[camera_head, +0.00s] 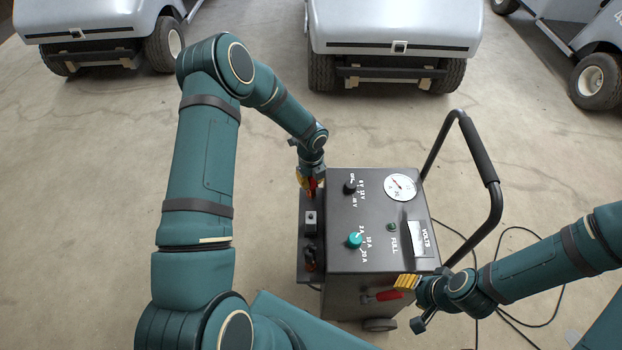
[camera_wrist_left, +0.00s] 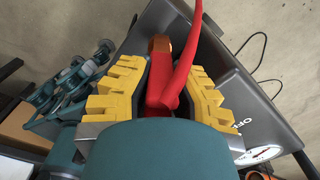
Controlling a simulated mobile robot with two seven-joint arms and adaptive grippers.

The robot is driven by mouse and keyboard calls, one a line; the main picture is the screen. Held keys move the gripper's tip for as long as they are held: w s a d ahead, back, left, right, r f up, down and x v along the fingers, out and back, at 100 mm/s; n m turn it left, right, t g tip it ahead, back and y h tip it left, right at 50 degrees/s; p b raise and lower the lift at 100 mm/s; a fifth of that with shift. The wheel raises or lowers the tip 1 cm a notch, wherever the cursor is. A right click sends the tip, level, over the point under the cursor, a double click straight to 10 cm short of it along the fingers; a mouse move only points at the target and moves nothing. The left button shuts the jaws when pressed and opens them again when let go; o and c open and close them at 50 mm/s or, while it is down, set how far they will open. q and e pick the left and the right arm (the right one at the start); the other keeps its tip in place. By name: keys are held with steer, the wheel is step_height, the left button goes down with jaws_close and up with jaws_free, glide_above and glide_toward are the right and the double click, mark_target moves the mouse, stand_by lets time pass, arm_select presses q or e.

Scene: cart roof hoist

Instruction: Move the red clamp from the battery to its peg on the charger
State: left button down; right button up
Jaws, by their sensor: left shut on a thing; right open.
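My left gripper (camera_head: 309,184) is shut on the red clamp (camera_head: 312,188) at the far left corner of the charger (camera_head: 375,247). In the left wrist view, the red clamp (camera_wrist_left: 168,82) sits between the yellow fingers of the left gripper (camera_wrist_left: 160,95), with a copper-brown part at its far end. The fingers hide part of the clamp, and I cannot tell whether it touches a peg. My right gripper (camera_head: 407,284) is open at the charger's near right side, close to a red handle (camera_head: 388,295). I cannot make out the battery.
A narrow ledge (camera_head: 311,240) along the charger's left side carries a small block (camera_head: 311,222) and a dark clamp-like thing (camera_head: 309,258). A black push handle (camera_head: 478,150) rises at the right. Cables lie on the floor at right. Carts (camera_head: 395,25) stand behind, with open floor between.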

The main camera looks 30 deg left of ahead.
arm_select(q)
steer(key=shift+f+b, duration=0.75)
steer(key=shift+f, duration=0.35)
steer(key=c, duration=1)
jaws_free()
steer(key=shift+o, duration=0.2)
steer(key=shift+r, duration=0.1)
steer(key=shift+w+d, duration=0.1)
steer(key=shift+w, duration=0.05)
steer(key=shift+r, duration=0.15)
steer(key=shift+r, duration=0.3)
steer(key=r, duration=1.1)
steer(key=shift+s+a, duration=0.2)
steer(key=shift+s, duration=0.05)
